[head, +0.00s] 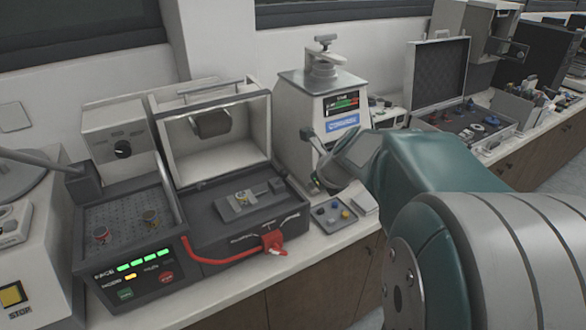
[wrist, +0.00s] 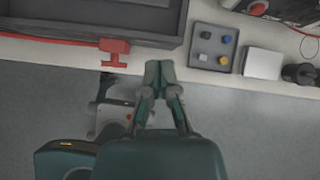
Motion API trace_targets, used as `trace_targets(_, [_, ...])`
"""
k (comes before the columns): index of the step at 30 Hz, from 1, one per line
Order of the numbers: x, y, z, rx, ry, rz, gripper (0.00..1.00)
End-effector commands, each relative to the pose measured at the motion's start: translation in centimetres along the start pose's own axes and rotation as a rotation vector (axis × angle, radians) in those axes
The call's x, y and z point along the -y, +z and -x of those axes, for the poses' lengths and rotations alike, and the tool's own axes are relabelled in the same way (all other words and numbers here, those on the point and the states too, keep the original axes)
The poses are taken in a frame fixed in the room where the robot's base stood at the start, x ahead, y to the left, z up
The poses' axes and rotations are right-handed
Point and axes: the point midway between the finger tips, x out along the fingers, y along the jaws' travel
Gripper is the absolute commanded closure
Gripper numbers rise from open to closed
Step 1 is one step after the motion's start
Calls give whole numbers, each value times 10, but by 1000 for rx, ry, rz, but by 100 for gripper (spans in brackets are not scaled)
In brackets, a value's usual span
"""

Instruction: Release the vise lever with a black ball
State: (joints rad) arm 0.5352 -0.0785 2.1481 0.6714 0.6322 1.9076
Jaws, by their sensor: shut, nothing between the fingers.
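The vise (head: 240,205) sits inside the open-lidded dark-based machine (head: 215,128) in the head view. A small dark knob (head: 277,186) shows at its right end; I cannot tell if it is the lever's black ball. The vise is out of the wrist view, which shows only the machine's front right corner (wrist: 160,62). My gripper (wrist: 158,70) is shut and empty, over the counter's front edge, right of the red fitting (wrist: 115,52) and left of the button tray. In the head view my teal arm reaches in from the right; its fingertips are hard to make out.
The grey tray (head: 335,214) with several coloured pieces and a small white block (head: 365,203) lie right of the machine. A white press (head: 325,105) stands behind. A control box with green lights (head: 130,265) is at left. The floor ahead of the counter is open.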

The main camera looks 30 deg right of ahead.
Motion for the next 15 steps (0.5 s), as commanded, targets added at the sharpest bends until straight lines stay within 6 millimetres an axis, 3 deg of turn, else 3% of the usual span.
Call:
trace_targets(9, [-1, -1, -61, -4, 3, -1, 100])
trace_targets(15, [-1, 30, -66, 0, 1, 3, 100])
